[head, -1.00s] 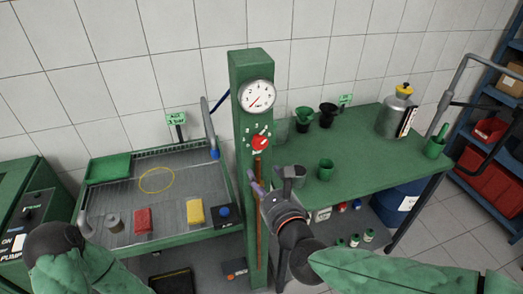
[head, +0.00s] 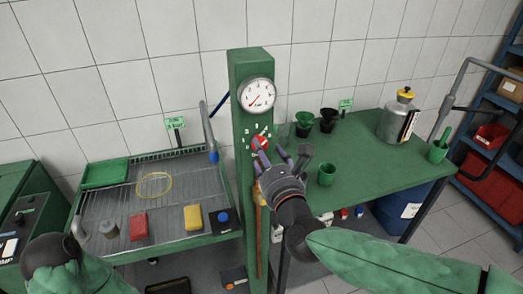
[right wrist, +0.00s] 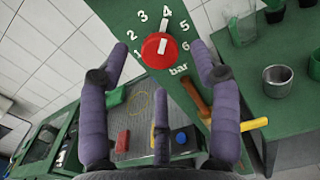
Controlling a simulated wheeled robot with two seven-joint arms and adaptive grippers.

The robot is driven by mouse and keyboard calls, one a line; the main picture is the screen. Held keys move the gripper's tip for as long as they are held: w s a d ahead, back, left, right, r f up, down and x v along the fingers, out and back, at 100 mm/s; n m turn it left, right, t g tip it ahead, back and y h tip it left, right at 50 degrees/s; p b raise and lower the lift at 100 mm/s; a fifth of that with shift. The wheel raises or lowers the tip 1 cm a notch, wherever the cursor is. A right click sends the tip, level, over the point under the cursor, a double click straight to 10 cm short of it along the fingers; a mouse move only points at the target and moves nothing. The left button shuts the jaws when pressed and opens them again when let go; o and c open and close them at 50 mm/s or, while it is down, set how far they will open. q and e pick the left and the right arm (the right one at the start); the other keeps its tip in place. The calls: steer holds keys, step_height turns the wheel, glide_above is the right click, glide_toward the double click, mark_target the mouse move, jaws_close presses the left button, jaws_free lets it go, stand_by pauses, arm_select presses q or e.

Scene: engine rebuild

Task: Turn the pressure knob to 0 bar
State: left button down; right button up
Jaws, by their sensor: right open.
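The red pressure knob (head: 260,143) is on the front of the green column (head: 250,70), below a round white gauge (head: 257,95). In the right wrist view the knob (right wrist: 157,52) has a white pointer mark directed up toward the 4. The numbers 1 to 6 and "bar" show around it; I see no 0. My right gripper (head: 281,157) is open and empty, just in front of the knob.
A yellow lever (right wrist: 255,124) and a brown pipe (right wrist: 195,95) are on the column below the knob. A green bench (head: 375,150) with cups and a metal canister (head: 397,120) is right. A wash tray (head: 125,200) with blocks is left.

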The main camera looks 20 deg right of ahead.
mark_target(264, 143)
steer(key=shift+w, duration=1.7)
steer(key=c, duration=1.1)
